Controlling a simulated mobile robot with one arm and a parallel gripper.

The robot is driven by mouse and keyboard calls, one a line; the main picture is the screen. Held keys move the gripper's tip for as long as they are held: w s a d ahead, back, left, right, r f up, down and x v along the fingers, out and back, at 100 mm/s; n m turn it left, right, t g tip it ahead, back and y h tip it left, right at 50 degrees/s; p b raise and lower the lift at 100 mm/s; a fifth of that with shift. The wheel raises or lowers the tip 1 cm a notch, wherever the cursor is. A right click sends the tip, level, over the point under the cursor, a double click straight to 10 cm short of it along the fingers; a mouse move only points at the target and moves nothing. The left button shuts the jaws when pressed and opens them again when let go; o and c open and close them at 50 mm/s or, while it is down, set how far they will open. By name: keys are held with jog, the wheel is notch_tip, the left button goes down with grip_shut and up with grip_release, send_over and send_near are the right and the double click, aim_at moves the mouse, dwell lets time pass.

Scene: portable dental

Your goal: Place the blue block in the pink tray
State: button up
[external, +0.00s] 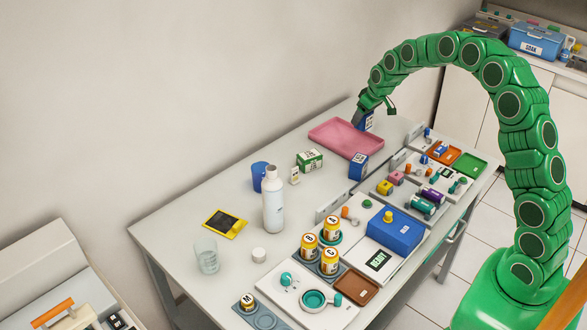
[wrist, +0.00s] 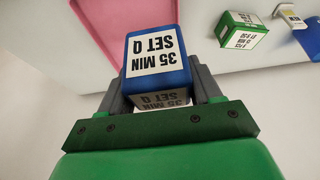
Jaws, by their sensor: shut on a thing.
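My gripper (external: 372,107) is shut on a blue block (external: 366,122) with a white label. In the wrist view the block (wrist: 158,62) sits between the two grey fingers (wrist: 160,90), and its label reads "35 MIN SET Q", upside down. The pink tray (external: 340,137) is a shallow, empty rectangle near the table's far end. In the external view the held block shows at the tray's far right edge; I cannot tell its exact height. The tray (wrist: 112,22) also shows at the upper left of the wrist view, partly hidden by the block.
A second blue block (external: 358,167) with a white label stands on the table in front of the tray. A green-and-white box (external: 309,160) is left of it. A white bottle (external: 273,200) stands nearer. Panels with several small parts line the right side.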

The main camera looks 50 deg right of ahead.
jog(key=shift+w+d, duration=0.5)
send_near(332, 134)
jog(key=shift+w+a+f, duration=0.15)
jog(key=shift+w+a, duration=0.05)
jog(key=shift+w, duration=0.3)
dwell(0.4)
jog(key=shift+w+f, duration=0.1)
jog(key=shift+w+d+f, duration=0.1)
jog(key=shift+w+f, duration=0.15)
jog(key=shift+f, duration=1.55)
